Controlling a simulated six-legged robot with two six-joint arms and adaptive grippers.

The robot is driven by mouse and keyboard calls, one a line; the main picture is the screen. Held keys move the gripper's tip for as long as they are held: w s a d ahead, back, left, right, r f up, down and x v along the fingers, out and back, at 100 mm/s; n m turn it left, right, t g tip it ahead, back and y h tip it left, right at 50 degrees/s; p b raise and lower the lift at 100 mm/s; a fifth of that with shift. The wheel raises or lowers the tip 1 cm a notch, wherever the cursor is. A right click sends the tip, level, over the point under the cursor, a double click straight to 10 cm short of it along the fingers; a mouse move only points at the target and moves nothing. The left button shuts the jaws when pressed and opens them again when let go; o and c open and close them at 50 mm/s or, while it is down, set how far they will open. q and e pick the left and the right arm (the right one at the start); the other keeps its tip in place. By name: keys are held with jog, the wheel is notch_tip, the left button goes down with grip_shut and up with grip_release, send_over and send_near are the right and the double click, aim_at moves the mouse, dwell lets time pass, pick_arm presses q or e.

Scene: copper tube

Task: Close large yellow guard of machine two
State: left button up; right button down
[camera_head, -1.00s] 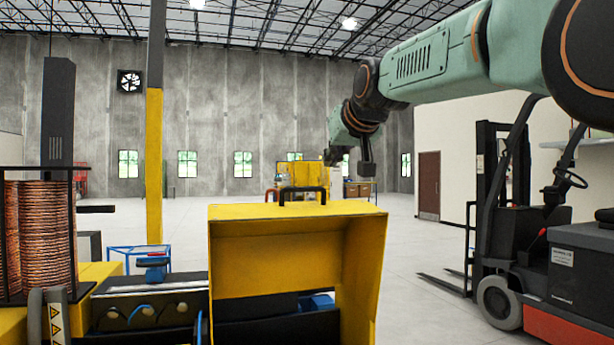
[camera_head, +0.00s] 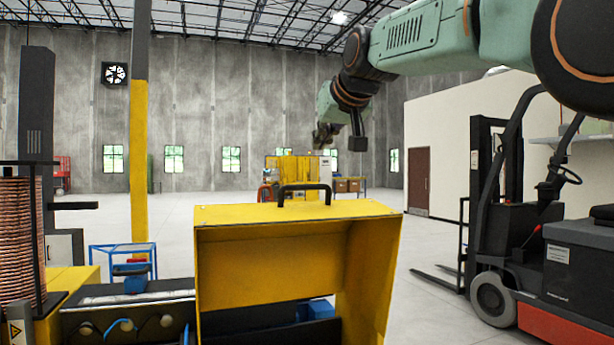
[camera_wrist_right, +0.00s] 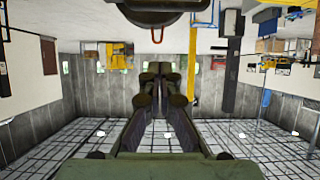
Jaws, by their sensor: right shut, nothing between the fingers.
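The large yellow guard (camera_head: 270,265) stands raised in the lower middle of the head view. Its hollow inner side faces me, and a black handle (camera_head: 304,187) is on its top edge. The machine bed (camera_head: 130,310) with blue tubing is low, to the left of the guard. My right gripper (camera_head: 322,138) is above and beyond the guard's top, apart from the handle. In the right wrist view, which looks upside down, its fingers (camera_wrist_right: 160,70) are shut with nothing between them. My left gripper is not in view.
A yellow post (camera_head: 139,170) and copper coils (camera_head: 17,240) stand at the left. A forklift (camera_head: 510,220) is at the right. A blue frame table (camera_head: 122,258) stands behind the machine. Open floor lies beyond and to the right of the guard.

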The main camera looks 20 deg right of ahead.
jog(key=w, duration=0.1)
jog(key=p, duration=0.3)
send_over(311, 208)
jog(key=w, duration=0.4)
jog(key=f, duration=0.4)
jog(key=shift+s+d+f, duration=0.1)
jog(key=shift+s+f, duration=0.15)
jog(key=shift+f, duration=0.15)
jog(key=shift+s+f, duration=0.25)
jog(key=shift+s, duration=0.15)
jog(key=shift+s+f+b, duration=0.25)
jog(key=shift+s, duration=0.25)
jog(key=shift+s+f+b, duration=0.2)
jog(key=shift+s+b, duration=0.05)
jog(key=shift+s, duration=0.25)
jog(key=shift+s+f, duration=0.1)
jog(key=shift+f, duration=0.55)
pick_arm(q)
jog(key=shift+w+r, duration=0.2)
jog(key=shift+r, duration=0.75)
pick_arm(e)
jog(key=shift+s+r, duration=0.15)
jog(key=shift+s, duration=0.1)
